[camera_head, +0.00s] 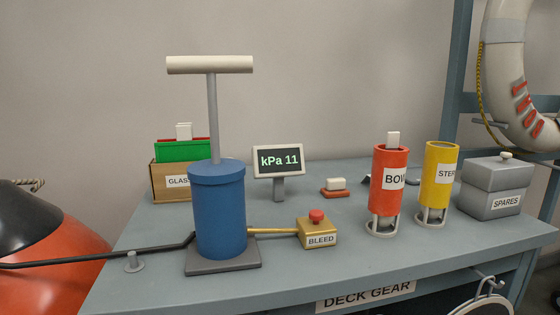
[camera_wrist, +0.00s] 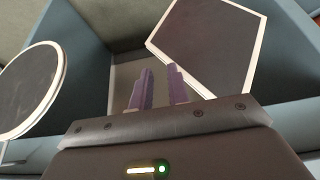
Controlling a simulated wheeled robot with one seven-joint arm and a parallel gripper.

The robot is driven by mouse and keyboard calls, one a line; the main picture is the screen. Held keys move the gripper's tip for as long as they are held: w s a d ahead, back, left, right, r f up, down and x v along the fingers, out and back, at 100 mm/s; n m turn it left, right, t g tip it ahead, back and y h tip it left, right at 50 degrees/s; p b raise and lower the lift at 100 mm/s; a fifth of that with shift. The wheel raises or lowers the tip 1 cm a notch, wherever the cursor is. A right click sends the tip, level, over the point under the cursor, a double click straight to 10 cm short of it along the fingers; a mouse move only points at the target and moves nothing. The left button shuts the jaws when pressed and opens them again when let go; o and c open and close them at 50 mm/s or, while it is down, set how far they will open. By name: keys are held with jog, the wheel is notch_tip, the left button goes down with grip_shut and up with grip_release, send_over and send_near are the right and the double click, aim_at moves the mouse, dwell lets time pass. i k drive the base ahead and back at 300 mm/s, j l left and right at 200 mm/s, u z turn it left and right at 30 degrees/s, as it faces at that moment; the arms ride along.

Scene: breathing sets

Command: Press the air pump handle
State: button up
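The air pump (camera_head: 218,210) is a blue cylinder on a grey base plate at the left of the deck table. Its handle (camera_head: 209,65) is a cream crossbar on top of a grey rod, raised high above the cylinder. My gripper is not in the head view, and the pump is not in the wrist view.
A gold bleed box (camera_head: 317,235) with a red button joins the pump by a hose. Red (camera_head: 389,180) and yellow (camera_head: 438,180) tubes, a grey spares box (camera_head: 495,188) and a glass box (camera_head: 175,182) stand on the table (camera_head: 340,262). The space above the handle is clear.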

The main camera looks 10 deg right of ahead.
aim_at(212, 65)
jog(key=k+j+z, duration=0.55)
jog(key=k, duration=0.25)
